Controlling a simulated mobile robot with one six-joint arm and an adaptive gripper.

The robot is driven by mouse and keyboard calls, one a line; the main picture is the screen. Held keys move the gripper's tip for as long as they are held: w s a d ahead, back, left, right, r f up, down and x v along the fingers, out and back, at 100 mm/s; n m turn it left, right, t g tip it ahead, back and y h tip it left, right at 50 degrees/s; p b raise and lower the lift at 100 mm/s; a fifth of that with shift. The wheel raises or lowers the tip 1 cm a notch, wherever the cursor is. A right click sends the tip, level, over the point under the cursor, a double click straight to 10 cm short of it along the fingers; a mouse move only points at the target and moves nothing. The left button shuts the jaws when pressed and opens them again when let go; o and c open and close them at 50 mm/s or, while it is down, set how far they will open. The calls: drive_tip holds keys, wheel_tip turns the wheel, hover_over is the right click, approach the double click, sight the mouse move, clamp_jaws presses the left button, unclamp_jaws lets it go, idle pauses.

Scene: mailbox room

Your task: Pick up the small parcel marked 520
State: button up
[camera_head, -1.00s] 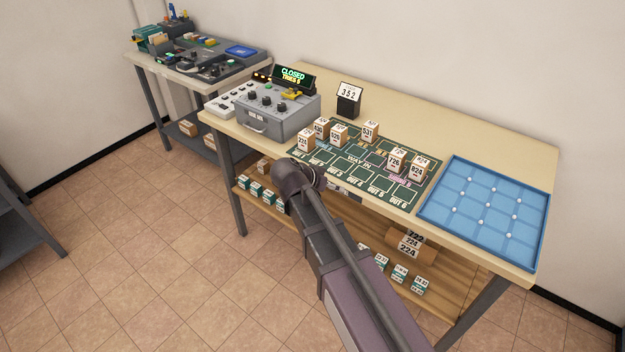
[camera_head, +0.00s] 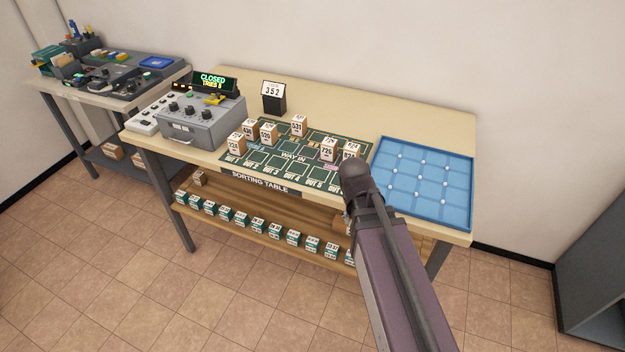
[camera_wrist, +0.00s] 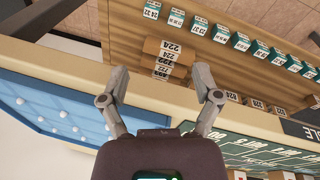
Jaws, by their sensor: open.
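The small parcel marked 520 (camera_head: 267,134) is a brown box with a white label, standing upright on the green sorting mat (camera_head: 262,169). It is in the left group on the mat, between the parcel marked 430 (camera_head: 249,129) and the parcel marked 531 (camera_head: 298,127). My gripper (camera_wrist: 161,84) is open and empty in the wrist view, its two grey fingers spread apart, with the table edge and lower shelf beyond them. The head view shows my arm at the table's front right, but the fingers are hidden there. I cannot make out parcel 520 in the wrist view.
Parcels marked 231 (camera_head: 236,145) and 726 (camera_head: 328,149) also stand on the mat. A grey control box (camera_head: 202,122) is at left, a 352 sign (camera_head: 273,98) behind, and a blue tray (camera_head: 440,215) at right.

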drive_tip(key=s+d+y, duration=0.1)
drive_tip(key=d, duration=0.1)
drive_tip(key=s+d+y, duration=0.1)
drive_tip(key=s+d, duration=0.1)
drive_tip(key=shift+s+d+f+n+g, duration=0.15)
drive_tip(key=shift+s+d+n+g, duration=0.1)
drive_tip(key=shift+n+g, duration=0.15)
drive_tip(key=shift+a, duration=0.1)
drive_tip(key=c, duration=0.3)
drive_tip(key=shift+c, duration=0.2)
drive_tip(key=shift+a, duration=0.15)
